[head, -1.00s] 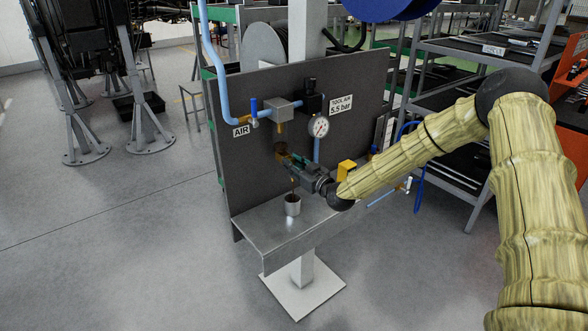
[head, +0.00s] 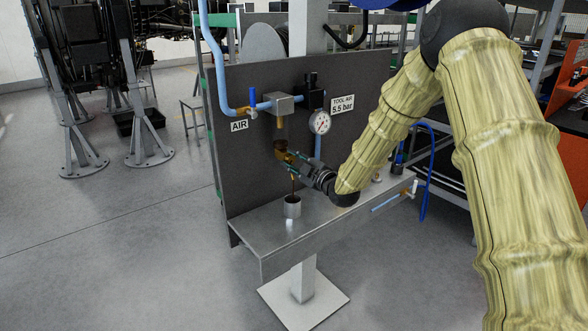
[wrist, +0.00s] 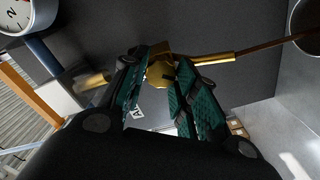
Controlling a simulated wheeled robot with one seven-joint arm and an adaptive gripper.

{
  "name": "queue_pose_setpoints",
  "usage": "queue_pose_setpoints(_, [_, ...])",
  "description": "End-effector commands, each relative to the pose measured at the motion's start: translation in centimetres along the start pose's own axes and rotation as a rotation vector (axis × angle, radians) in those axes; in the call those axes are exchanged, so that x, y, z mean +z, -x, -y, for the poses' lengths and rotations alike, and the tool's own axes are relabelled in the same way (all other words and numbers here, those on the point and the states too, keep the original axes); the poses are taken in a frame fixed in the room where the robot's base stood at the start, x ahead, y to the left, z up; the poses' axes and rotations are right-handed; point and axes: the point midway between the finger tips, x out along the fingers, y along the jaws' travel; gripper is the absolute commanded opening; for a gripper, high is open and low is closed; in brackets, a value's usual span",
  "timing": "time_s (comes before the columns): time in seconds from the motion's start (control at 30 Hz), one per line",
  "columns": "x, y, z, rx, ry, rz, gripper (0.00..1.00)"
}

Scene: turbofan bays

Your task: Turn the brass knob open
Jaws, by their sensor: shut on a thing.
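The brass knob (head: 281,153) sits under the clear bowl below the grey block on the dark panel. My gripper (head: 292,160) reaches it from the lower right. In the wrist view the brass knob (wrist: 160,74) lies between the green-padded fingers (wrist: 160,66), and they are shut on it. A brass spout (wrist: 210,58) runs out from the knob. A thin brown stream (head: 293,184) falls from there into the metal cup (head: 292,207) on the shelf. The fingers hide part of the knob, and its exact turn cannot be told.
A gauge (head: 319,122), a blue-handled valve (head: 252,98) and a light blue pipe (head: 222,75) are close by on the panel. The steel shelf (head: 262,245) lies below. My arm covers the right side.

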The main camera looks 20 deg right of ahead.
Motion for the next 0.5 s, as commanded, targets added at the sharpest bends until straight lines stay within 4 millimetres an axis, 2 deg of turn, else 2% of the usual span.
queue_pose_setpoints(0.5, [-0.01, 0.02, 0.02, 0.0, 0.076, 0.0, 0.06])
